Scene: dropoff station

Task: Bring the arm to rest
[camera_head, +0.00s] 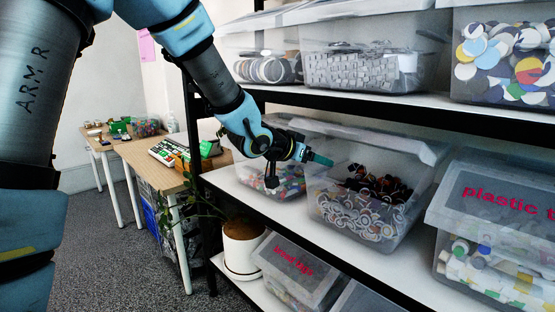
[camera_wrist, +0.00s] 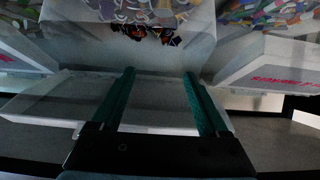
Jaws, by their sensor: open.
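My gripper (camera_head: 312,156) is at the end of my blue and grey arm, which reaches from the upper left toward the middle shelf. It is in front of a clear bin (camera_head: 375,235) holding dark and white pieces, at about the height of the bin's rim. In the wrist view, the two green fingers of my gripper (camera_wrist: 160,75) are spread apart with nothing held between them. Beyond the fingers lies a translucent lid or bin edge (camera_wrist: 160,97). I cannot tell from these frames whether the fingers touch it.
A black-framed shelf (camera_head: 300,225) carries several clear bins on its levels. A bin labelled "plastic" (camera_head: 495,235) stands at the right. A white plant pot (camera_head: 242,248) is below my gripper. A wooden desk (camera_head: 150,165) stands behind at the left. Open carpet (camera_head: 110,255) lies at the lower left.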

